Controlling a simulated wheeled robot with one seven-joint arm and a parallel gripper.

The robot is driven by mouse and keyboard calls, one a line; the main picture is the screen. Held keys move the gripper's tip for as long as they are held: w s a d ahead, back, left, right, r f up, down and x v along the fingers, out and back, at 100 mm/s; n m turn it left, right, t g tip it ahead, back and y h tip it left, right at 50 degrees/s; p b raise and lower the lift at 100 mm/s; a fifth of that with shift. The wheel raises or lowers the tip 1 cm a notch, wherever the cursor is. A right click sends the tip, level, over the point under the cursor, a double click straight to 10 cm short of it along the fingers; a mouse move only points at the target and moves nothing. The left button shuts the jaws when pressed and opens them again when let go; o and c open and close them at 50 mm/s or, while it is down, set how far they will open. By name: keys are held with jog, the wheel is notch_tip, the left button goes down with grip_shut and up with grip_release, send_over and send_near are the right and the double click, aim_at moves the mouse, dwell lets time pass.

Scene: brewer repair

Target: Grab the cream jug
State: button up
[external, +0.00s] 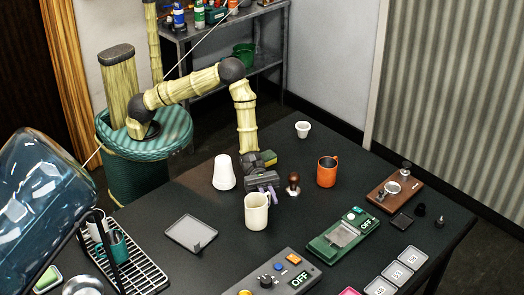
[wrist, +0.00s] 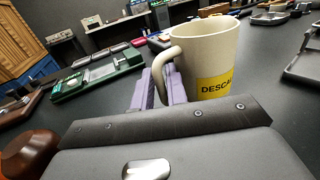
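The cream jug (external: 257,212) is upright in front of my gripper, near the middle of the dark table. In the wrist view the jug (wrist: 212,52) shows a yellow label reading "DESCAL", partly cut off by its curve, and its handle faces my gripper. My gripper (external: 264,186) has purple fingers, also seen in the wrist view (wrist: 160,88). They are close together, with the jug's handle in the narrow gap between them. The fingertips are partly hidden, and I cannot tell whether the jug's base touches the table.
A white cup (external: 223,172) stands left of my gripper, and a tamper (external: 293,184) and an orange mug (external: 327,171) stand to the right. A green scale (external: 344,236) and a grey control panel (external: 273,276) lie in front. A grey flat tray (external: 191,233) lies left.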

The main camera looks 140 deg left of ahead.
jog(key=shift+c, duration=0.2)
grip_shut()
jog(key=shift+r, duration=0.2)
jog(key=shift+r+b, duration=0.55)
jog(key=shift+r, duration=4.3)
